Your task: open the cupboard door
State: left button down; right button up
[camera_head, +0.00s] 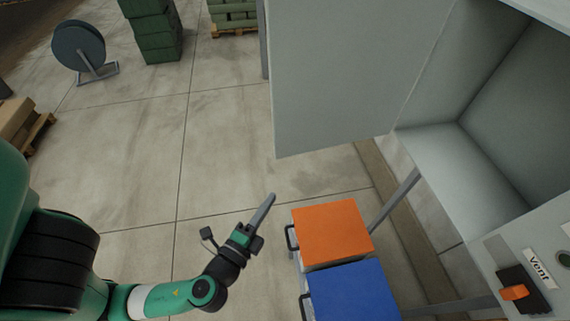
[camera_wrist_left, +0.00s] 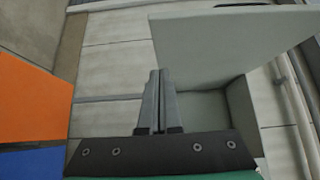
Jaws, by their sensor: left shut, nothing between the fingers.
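The cupboard (camera_head: 480,160) is at the right of the head view, and its pale interior shows. Its flat grey door (camera_head: 345,75) stands swung open to the left of the opening. The door also shows in the left wrist view (camera_wrist_left: 235,45), beyond the fingers. My left gripper (camera_head: 271,197) is shut and empty, with its fingers pointing up and right. In the picture it is below the door's lower edge and appears clear of the door. Its closed fingers also show in the left wrist view (camera_wrist_left: 159,75). My right gripper is not in view.
An orange box (camera_head: 332,232) and a blue box (camera_head: 352,292) with dark handles stand just right of my left gripper. A panel with an orange switch (camera_head: 515,292) labelled Vent is at lower right. A reel (camera_head: 80,50) and green stacked crates (camera_head: 153,30) stand far back. Open floor lies left.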

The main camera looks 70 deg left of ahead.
pick_arm(q)
jog(key=w+a+f+b, duration=0.1)
jog(key=w+b, duration=0.1)
jog(key=b, duration=0.3)
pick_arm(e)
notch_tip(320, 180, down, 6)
pick_arm(q)
jog(key=p, duration=0.5)
send_near(290, 152)
jog(key=x, duration=0.5)
jog(key=shift+w, duration=0.25)
jog(key=shift+w+a+f, duration=0.1)
jog(key=shift+a, duration=0.15)
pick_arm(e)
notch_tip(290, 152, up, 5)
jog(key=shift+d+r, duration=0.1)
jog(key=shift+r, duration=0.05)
